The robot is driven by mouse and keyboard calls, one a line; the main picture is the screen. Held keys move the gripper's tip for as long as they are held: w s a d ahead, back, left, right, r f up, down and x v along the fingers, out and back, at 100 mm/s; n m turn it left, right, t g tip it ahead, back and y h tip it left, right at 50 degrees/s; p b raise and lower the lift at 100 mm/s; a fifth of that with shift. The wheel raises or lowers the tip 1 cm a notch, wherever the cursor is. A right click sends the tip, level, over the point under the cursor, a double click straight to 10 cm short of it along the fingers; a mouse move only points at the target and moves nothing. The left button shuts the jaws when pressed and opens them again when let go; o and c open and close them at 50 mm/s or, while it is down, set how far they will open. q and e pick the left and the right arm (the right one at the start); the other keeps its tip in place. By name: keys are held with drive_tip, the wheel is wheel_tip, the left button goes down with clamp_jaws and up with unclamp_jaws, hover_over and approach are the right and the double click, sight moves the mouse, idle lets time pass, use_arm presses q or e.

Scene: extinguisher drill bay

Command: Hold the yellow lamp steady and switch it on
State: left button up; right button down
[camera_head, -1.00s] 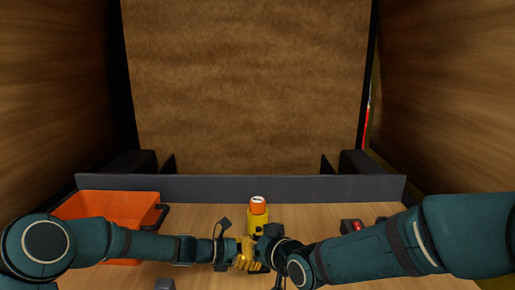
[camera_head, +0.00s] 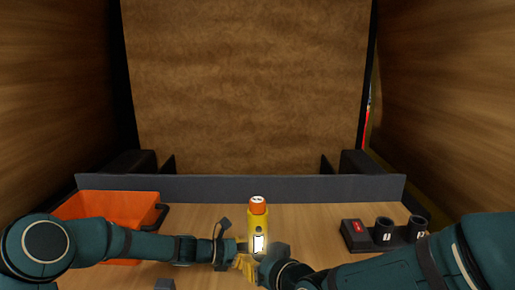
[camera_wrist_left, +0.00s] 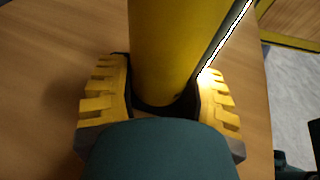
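The yellow lamp (camera_head: 254,222) stands upright near the middle of the table, with an orange head on top. A bright white panel glows on its front. My left gripper's fingers lie on both sides of the lamp's lower body in the left wrist view (camera_wrist_left: 166,100), closed against it as far as I can see. The lamp's base is partly hidden there by my own wrist. My right gripper (camera_head: 246,265) is low in front of the lamp in the head view. Its yellow fingers overlap the left hand's area, so its opening is unclear.
An orange bin (camera_head: 110,207) stands at the left of the table. A black block with a red patch and two dark cups (camera_head: 385,233) stands at the right. A low dark rail (camera_head: 240,187) runs along the back. Clear wood lies between lamp and block.

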use_arm(q)
drive_tip(key=o, duration=0.4)
drive_tip(key=shift+o, duration=0.2)
